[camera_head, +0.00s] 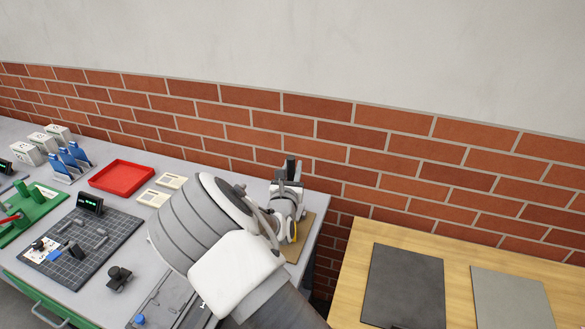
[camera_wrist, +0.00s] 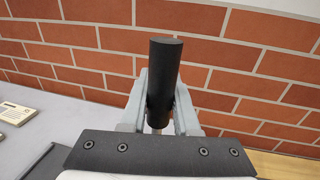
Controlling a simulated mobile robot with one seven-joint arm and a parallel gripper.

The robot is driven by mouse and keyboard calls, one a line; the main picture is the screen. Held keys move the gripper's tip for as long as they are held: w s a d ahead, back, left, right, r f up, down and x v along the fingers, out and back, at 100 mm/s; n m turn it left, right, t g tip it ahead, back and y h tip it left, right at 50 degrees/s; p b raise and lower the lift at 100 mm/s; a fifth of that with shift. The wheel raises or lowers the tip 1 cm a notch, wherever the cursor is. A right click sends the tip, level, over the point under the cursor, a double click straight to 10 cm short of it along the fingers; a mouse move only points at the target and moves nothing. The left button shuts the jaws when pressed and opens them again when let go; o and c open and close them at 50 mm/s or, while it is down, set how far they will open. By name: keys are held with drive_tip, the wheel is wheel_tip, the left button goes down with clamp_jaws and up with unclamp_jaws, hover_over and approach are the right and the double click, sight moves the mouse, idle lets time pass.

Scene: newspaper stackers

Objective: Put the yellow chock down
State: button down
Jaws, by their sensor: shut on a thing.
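My gripper (camera_wrist: 160,105) is shut on a black cylinder (camera_wrist: 163,75), which stands up between its fingers in the wrist view, tilted slightly. In the head view my gripper (camera_head: 288,183) is raised near the brick wall at the right end of the grey bench, with the dark cylinder (camera_head: 291,167) showing at its tip. No yellow chock shows clearly in either view. A small yellow patch (camera_head: 294,236) shows beside my arm over a brown board (camera_head: 306,238), partly hidden; I cannot tell what it is.
The grey bench holds a red tray (camera_head: 122,175), a dark grid mat (camera_head: 110,235) with small parts, cream blocks (camera_head: 170,181) and a black knob piece (camera_head: 119,276). A gap separates it from a wooden table (camera_head: 455,262) with a black sheet (camera_head: 403,285) and a grey sheet (camera_head: 512,298).

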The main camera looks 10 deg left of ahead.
drive_tip(key=shift+f, duration=0.3)
drive_tip(key=c, duration=0.7)
unclamp_jaws()
drive_tip(key=shift+o, duration=0.2)
drive_tip(key=shift+s, duration=0.15)
drive_tip(key=s+b, duration=0.2)
drive_tip(key=s, duration=0.9)
drive_tip(key=shift+s+d, duration=0.4)
